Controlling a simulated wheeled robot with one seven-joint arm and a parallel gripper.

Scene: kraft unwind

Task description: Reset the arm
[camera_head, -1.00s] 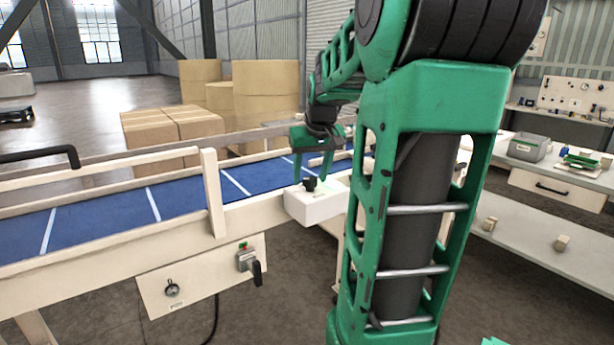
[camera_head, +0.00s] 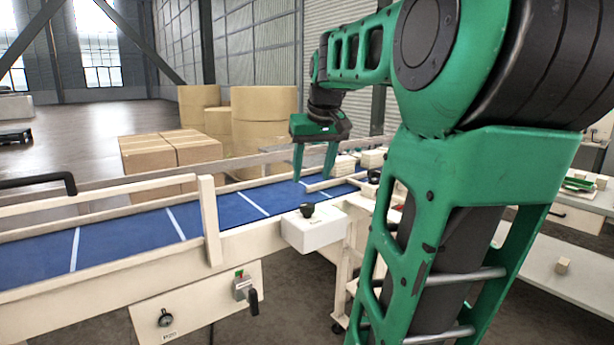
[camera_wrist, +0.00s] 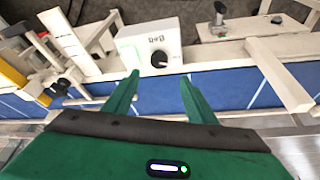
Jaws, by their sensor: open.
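My green arm rises on the right of the head view and reaches over the blue conveyor belt (camera_head: 115,236). My gripper (camera_head: 314,180) points down above the belt, with its two green fingers apart and nothing between them. In the wrist view my gripper (camera_wrist: 158,82) also shows open and empty, with the belt beyond the fingers. A white control box (camera_head: 314,232) with a black knob (camera_head: 307,210) is fixed to the belt's near side, just below and in front of the gripper. The box also shows in the wrist view (camera_wrist: 135,47).
A panel (camera_head: 195,303) with a lever switch (camera_head: 245,288) hangs under the belt frame. Pale rails (camera_head: 209,220) edge the belt. Cardboard boxes (camera_head: 170,150) and big brown rolls (camera_head: 265,115) stand behind. White shelves (camera_head: 565,285) lie at the right.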

